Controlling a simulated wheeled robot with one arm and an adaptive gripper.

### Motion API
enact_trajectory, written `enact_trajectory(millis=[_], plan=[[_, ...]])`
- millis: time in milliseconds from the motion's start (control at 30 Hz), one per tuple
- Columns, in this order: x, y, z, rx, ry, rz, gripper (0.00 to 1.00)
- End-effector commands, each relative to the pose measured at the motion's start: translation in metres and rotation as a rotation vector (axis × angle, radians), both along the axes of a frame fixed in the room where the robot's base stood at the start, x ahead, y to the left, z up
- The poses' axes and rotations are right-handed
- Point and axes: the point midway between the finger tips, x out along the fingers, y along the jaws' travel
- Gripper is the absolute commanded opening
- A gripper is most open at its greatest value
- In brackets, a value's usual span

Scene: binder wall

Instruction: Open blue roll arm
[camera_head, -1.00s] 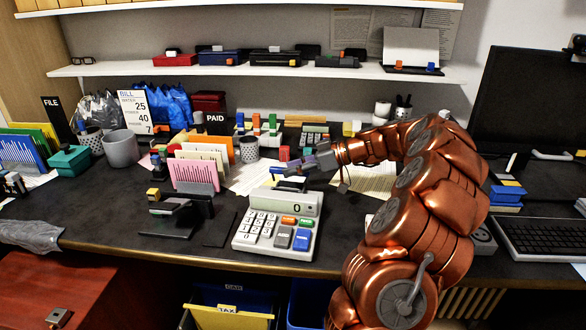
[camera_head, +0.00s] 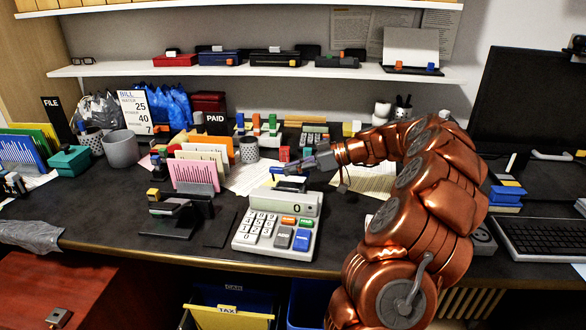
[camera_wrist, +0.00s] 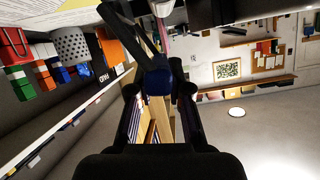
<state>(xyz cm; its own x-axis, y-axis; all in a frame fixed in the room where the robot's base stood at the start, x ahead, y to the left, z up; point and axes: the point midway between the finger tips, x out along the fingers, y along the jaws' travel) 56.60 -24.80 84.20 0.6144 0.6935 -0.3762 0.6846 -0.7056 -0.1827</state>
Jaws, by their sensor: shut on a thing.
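The blue roll arm shows as a blue end (camera_wrist: 157,82) on a dark bar in the wrist view. In the head view its blue part (camera_head: 277,170) is small, above the back of the white calculator (camera_head: 262,236). My gripper (camera_wrist: 158,92) is shut on this blue end, with one dark finger on each side of it. In the head view my gripper (camera_head: 292,167) reaches in from the right, just above the calculator display. The fingers hide part of the arm, and its exact angle is hard to tell.
A pink card holder (camera_head: 194,176) and a black stapler-like device (camera_head: 178,210) stand left of the calculator. Papers (camera_head: 255,178) lie behind it. A monitor (camera_head: 530,105) and keyboard (camera_head: 545,238) are at the right.

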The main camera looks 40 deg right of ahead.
Motion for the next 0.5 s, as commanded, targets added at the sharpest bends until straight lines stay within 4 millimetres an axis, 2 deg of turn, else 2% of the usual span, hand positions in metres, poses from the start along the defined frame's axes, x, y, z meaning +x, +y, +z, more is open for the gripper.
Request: enact_trajectory(millis=[500], plan=[[0.012, -0.013, 0.003, 0.176, 0.174, -0.003, 0.0]])
